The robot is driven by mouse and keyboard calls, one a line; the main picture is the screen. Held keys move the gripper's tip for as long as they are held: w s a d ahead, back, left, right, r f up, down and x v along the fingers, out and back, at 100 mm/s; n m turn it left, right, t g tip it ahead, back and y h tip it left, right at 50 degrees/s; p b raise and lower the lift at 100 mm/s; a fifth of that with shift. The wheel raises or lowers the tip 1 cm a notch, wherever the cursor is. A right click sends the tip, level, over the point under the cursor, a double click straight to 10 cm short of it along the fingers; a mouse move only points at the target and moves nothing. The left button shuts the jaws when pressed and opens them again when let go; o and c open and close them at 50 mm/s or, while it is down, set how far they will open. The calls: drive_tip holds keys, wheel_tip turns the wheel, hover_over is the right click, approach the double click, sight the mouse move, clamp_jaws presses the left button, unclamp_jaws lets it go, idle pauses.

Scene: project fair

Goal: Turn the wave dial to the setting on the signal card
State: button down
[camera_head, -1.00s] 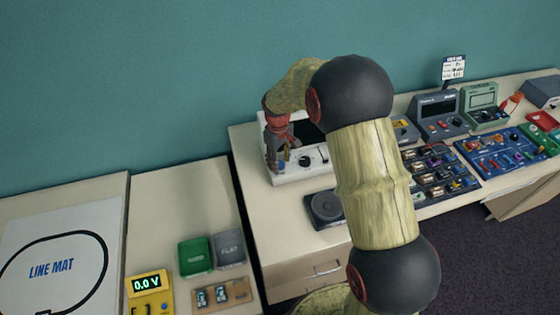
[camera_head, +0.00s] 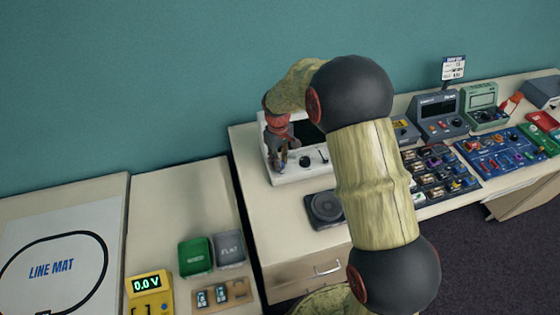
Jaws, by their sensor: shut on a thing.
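A white instrument box with a dark screen (camera_head: 308,134) stands on the bench, partly hidden by my arm. On its front panel are a black knob (camera_head: 305,161) and a small lever or switch (camera_head: 323,159). My gripper (camera_head: 279,166) points down at the left end of this panel. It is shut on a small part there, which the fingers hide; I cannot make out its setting. The signal card (camera_head: 453,68) stands upright on a post at the back right. Its lines of print are too small to read.
My arm crosses the middle of the view. A black round speaker-like unit (camera_head: 325,208) sits in front of the white box. Grey (camera_head: 438,115) and green (camera_head: 484,107) instruments and a blue board (camera_head: 500,150) crowd the right bench. A yellow meter (camera_head: 151,291) stands front left.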

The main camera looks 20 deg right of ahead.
drive_tip(key=shift+m, duration=0.3)
drive_tip(key=m+p, duration=0.1)
drive_tip(key=m, duration=0.1)
drive_tip(key=shift+r+m, duration=0.1)
drive_tip(key=shift+m, duration=0.3)
drive_tip(key=m+p, duration=0.1)
drive_tip(key=m, duration=0.3)
drive_tip(key=shift+p, duration=0.3)
drive_tip(key=m+p, duration=0.1)
drive_tip(key=m, duration=0.3)
drive_tip(key=shift+w+m, duration=0.1)
drive_tip(key=shift+m, duration=0.3)
drive_tip(key=shift+m+g, duration=0.3)
drive_tip(key=shift+m, duration=1.5)
drive_tip(key=c, duration=1.5)
unclamp_jaws()
drive_tip(key=shift+c, duration=0.2)
